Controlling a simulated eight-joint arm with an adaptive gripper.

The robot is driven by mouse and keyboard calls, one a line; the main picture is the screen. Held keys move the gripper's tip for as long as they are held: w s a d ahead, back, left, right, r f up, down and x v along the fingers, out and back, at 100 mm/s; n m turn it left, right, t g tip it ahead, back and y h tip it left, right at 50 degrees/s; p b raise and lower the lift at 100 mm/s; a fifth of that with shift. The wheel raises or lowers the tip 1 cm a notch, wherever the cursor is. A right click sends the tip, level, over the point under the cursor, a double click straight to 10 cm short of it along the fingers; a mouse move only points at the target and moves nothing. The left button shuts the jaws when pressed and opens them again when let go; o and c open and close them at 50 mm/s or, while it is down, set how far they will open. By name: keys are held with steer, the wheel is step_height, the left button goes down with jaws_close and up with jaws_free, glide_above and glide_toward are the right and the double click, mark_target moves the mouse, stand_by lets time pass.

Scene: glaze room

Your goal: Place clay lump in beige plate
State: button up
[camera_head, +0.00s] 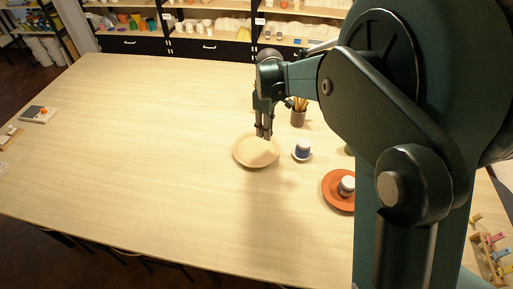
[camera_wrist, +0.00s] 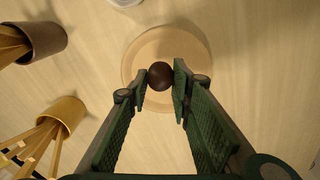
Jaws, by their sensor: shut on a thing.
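The clay lump (camera_wrist: 160,76) is a small dark brown ball in the wrist view. My gripper (camera_wrist: 162,78) is shut on it, with one fingertip on each side. The beige plate (camera_wrist: 190,50) lies behind the lump and the fingertips in the wrist view. In the head view the beige plate (camera_head: 248,158) is on the table, and my gripper (camera_head: 264,135) points down over its far part. I cannot make out the lump in the head view, nor tell its exact height over the plate.
An orange plate (camera_head: 333,199) with a small jar (camera_head: 346,186) is farther right. A brown pot of tools (camera_head: 298,117) stands behind. The table's left side (camera_head: 140,140) is mostly clear.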

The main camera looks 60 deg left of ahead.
glide_above(265, 151)
steer(key=shift+w+f, duration=0.1)
steer(key=shift+f, duration=3.05)
steer(key=shift+f, duration=0.1)
steer(key=shift+f+p, duration=0.35)
steer(key=shift+f, duration=1.4)
steer(key=shift+f, duration=0.15)
steer(key=o, duration=0.9)
step_height(265, 151, up, 12)
steer(key=shift+r+b, duration=0.15)
steer(key=shift+b, duration=0.15)
